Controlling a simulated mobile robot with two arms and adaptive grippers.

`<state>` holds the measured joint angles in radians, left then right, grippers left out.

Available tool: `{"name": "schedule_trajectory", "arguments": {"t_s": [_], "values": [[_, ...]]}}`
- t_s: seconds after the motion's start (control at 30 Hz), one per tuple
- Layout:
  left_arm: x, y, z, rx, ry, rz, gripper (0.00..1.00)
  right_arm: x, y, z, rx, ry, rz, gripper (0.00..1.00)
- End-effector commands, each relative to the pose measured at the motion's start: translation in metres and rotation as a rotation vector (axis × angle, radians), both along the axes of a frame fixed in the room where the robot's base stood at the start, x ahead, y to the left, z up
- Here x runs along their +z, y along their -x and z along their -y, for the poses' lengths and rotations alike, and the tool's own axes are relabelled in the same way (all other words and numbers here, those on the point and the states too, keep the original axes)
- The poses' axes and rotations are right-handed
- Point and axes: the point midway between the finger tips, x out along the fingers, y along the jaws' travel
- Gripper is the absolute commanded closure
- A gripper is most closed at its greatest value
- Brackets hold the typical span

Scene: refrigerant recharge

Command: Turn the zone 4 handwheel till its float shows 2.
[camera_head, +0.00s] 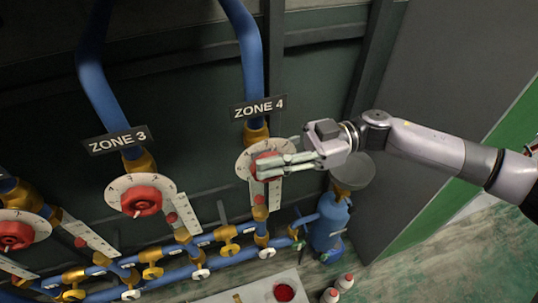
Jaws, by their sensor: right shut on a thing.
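The zone 4 handwheel (262,160) is red and sits in a white round dial (243,167) under the black ZONE 4 sign (259,108). My right gripper (262,169) reaches in from the right and is shut on this handwheel, its fingers covering much of it and part of the dial. Below the dial is a white float scale with a red float (259,200); its reading is too small to tell. My left gripper is not in view.
The zone 3 handwheel (141,201) is to the left, with another red handwheel (15,235) at the far left. Blue pipes with brass valves run below. Red-and-white bottles (344,282) stand on the floor.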

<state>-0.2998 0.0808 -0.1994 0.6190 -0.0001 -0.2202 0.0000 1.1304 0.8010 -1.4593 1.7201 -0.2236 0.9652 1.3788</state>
Motion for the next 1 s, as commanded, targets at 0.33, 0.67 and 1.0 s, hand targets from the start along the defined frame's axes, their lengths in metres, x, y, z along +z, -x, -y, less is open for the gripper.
{"name": "schedule_trajectory", "arguments": {"t_s": [0.33, 0.67, 1.0], "values": [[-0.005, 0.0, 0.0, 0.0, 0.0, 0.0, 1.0, -0.002, 0.0, 0.001, 0.0, -0.017, -0.006, 1.0], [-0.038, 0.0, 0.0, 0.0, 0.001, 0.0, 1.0, -0.008, -0.002, 0.005, -0.002, -0.182, -0.062, 1.0], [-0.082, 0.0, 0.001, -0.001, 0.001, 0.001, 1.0, -0.01, -0.004, 0.011, -0.001, -0.44, -0.143, 1.0]]}}
